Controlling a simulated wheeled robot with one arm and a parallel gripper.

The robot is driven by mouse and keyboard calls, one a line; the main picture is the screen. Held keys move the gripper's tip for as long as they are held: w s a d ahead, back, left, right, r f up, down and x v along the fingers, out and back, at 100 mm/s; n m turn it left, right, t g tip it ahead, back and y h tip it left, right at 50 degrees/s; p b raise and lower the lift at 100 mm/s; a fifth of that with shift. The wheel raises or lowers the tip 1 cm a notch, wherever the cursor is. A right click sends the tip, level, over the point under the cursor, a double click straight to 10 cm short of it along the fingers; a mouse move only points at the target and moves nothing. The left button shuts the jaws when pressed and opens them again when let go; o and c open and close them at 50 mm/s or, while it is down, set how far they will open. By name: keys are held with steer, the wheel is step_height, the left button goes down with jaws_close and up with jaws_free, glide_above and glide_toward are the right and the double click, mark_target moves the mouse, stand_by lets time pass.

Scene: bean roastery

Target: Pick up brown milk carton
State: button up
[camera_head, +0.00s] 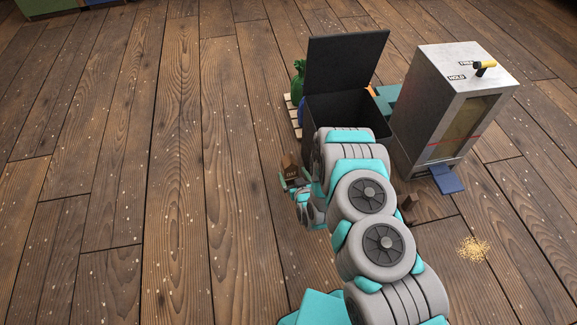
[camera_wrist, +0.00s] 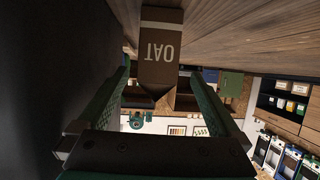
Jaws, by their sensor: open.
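The brown milk carton (camera_wrist: 162,50) fills the upper middle of the wrist view, with the letters OAT upside down and its folded top toward my gripper. In the head view the carton (camera_head: 290,164) is small, at the tip of my arm. My gripper (camera_wrist: 160,78) is open, with one green finger to each side of the carton. I cannot tell whether either finger touches it. In the head view my gripper (camera_head: 296,184) is close against the carton, and the carton's lower part is hidden.
A black bin (camera_head: 345,65) with a raised lid stands behind my arm. A grey cabinet (camera_head: 426,108) with a yellow-tipped lever is to its right, a blue tray (camera_head: 447,180) at its foot. Grains (camera_head: 473,247) lie on the floor. A brown object (camera_head: 407,203) is partly hidden. Floor at left is clear.

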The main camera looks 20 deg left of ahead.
steer(key=shift+w+a+f, duration=0.35)
steer(key=shift+w, duration=0.1)
steer(key=shift+x, duration=2.55)
steer(key=shift+w+d, duration=0.15)
steer(key=shift+c, duration=0.2)
steer(key=c, duration=1.3)
steer(key=shift+r, duration=0.1)
